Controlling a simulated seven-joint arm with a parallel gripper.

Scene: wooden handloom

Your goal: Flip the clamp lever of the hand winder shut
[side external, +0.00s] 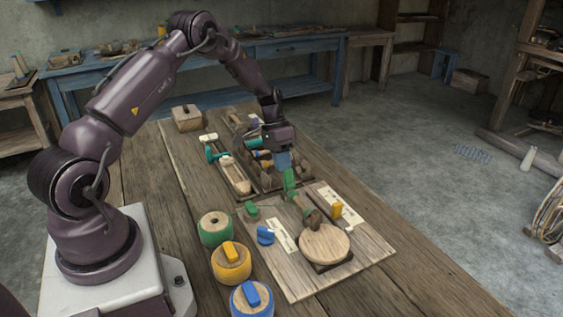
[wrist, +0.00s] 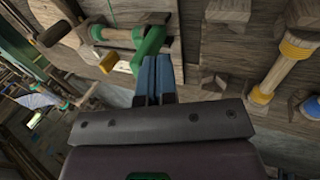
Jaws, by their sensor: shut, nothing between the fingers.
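The hand winder, with a wooden spindle (side external: 309,213) and a green end piece (side external: 290,181), stands on the flat wooden board. The green piece rises upright and appears to be the clamp lever; I cannot tell for certain. In the wrist view the green piece (wrist: 149,45) is just left of and beyond my fingertips. My gripper (side external: 284,163) points down just above and behind the green piece. Its blue fingers (wrist: 155,72) are closed together with nothing between them. The fingertips look very close to the green piece; contact cannot be told.
A round wooden disc (side external: 324,244), a yellow block (side external: 336,209) and a blue piece (side external: 265,235) are on the board (side external: 372,250). Green, yellow and blue-banded round pots (side external: 215,229) stand along its left. Wooden racks with spools (side external: 233,176) lie behind. The table front right is clear.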

